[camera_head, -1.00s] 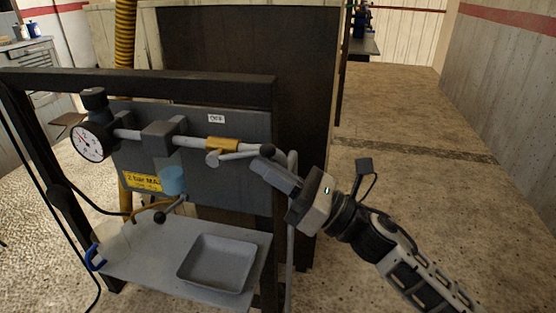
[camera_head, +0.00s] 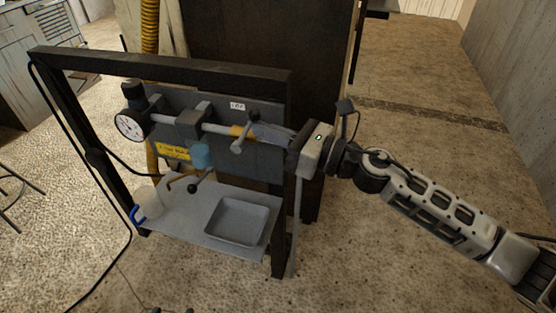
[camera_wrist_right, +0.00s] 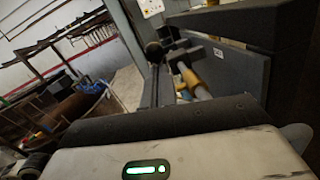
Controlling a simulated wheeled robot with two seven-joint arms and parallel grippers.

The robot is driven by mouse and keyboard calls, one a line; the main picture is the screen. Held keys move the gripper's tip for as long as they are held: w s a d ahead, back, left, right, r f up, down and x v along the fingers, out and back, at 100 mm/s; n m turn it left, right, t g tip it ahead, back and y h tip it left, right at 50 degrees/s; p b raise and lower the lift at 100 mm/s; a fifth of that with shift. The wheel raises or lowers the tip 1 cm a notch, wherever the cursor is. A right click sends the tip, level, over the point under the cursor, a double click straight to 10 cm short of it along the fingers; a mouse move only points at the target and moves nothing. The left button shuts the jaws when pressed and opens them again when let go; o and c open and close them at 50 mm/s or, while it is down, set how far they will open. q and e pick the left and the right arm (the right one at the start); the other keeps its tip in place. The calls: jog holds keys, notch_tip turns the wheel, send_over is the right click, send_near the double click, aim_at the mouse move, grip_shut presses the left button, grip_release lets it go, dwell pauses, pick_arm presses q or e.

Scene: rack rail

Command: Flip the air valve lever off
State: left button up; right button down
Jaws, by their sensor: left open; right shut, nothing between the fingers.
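The air valve (camera_head: 237,132) is a brass body on a grey horizontal pipe, on the dark grey panel. Its grey lever (camera_head: 245,133) stands across the pipe, its black knob (camera_head: 253,115) up. The brass part (camera_wrist_right: 190,78) also shows in the right wrist view. My right gripper (camera_head: 262,132) is shut and empty, its fingers just right of the lever, partly covering the pipe; I cannot tell whether they touch it. Small dark tips at the bottom edge look like my left gripper (camera_head: 170,310), open, mostly out of frame and far below the valve.
A round gauge (camera_head: 130,125) is at the pipe's left end. A blue bowl-like part (camera_head: 202,156) hangs below the pipe, near a second black-knobbed handle (camera_head: 193,188). A grey tray (camera_head: 237,221) sits on the shelf. A black frame (camera_head: 160,63) surrounds the panel. Floor at right is clear.

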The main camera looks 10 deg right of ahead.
aim_at(248, 115)
jog(key=a+r, duration=0.1)
jog(key=w+r+p, duration=0.1)
jog(key=r, duration=0.1)
jog(key=shift+w+a, duration=0.15)
jog(key=shift+a, duration=0.25)
jog(key=shift+w+a+r+p, duration=0.1)
jog(key=shift+a+p, duration=0.3)
jog(key=shift+p, duration=0.1)
jog(key=shift+a+r, duration=0.2)
jog(key=shift+a, duration=0.1)
